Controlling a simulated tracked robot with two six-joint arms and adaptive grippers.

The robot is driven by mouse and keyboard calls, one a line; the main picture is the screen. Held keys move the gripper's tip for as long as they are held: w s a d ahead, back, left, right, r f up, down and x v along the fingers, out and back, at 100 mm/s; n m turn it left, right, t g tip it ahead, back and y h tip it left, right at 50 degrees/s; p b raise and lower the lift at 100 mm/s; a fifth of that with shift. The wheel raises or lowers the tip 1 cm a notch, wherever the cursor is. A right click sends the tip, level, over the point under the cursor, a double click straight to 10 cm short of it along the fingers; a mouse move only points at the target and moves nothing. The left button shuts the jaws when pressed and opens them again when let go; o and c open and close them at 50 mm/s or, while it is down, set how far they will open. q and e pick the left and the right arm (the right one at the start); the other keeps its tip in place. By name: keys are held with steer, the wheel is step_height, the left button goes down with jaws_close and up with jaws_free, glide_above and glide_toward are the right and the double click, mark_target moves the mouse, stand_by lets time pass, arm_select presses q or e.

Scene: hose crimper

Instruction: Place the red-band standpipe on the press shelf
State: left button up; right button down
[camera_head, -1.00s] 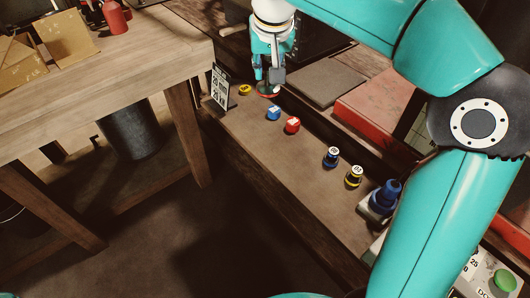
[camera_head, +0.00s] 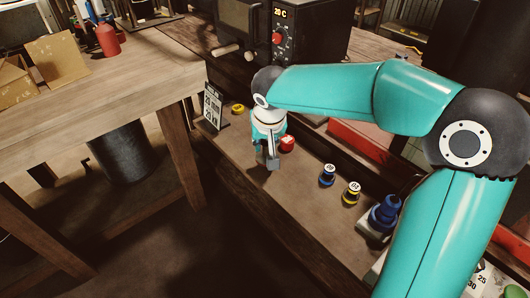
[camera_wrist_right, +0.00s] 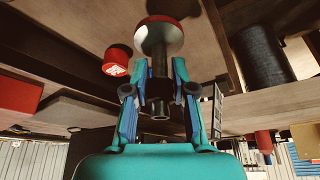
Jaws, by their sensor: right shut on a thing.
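My right gripper (camera_head: 267,163) is over the long wooden ledge in the head view. In the right wrist view, its fingers (camera_wrist_right: 161,90) are shut on the dark stem of the red-band standpipe (camera_wrist_right: 159,38). The standpipe's wide round base has a red band, and a dark shadow shows on the wood beyond it; it appears held clear of the surface. In the head view the gripper hides most of the standpipe. I cannot tell for certain which surface is the press shelf. My left gripper is out of view.
On the ledge (camera_head: 290,205) stand a sign card (camera_head: 212,106), a yellow piece (camera_head: 238,108), a red piece (camera_head: 287,143), a blue piece (camera_head: 327,174), another yellow piece (camera_head: 352,190) and a larger blue fitting (camera_head: 385,214). A dark machine (camera_head: 310,35) with a dial stands behind. A wooden table (camera_head: 130,105) is left.

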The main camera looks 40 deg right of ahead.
mark_target(265, 152)
steer(key=shift+f, duration=1.7)
steer(key=shift+f, duration=0.1)
steer(key=c, duration=1)
jaws_free()
steer(key=shift+o, duration=0.2)
steer(key=shift+r, duration=0.2)
steer(key=v, duration=1.1)
steer(key=shift+s+r, duration=0.2)
steer(key=shift+r, duration=0.15)
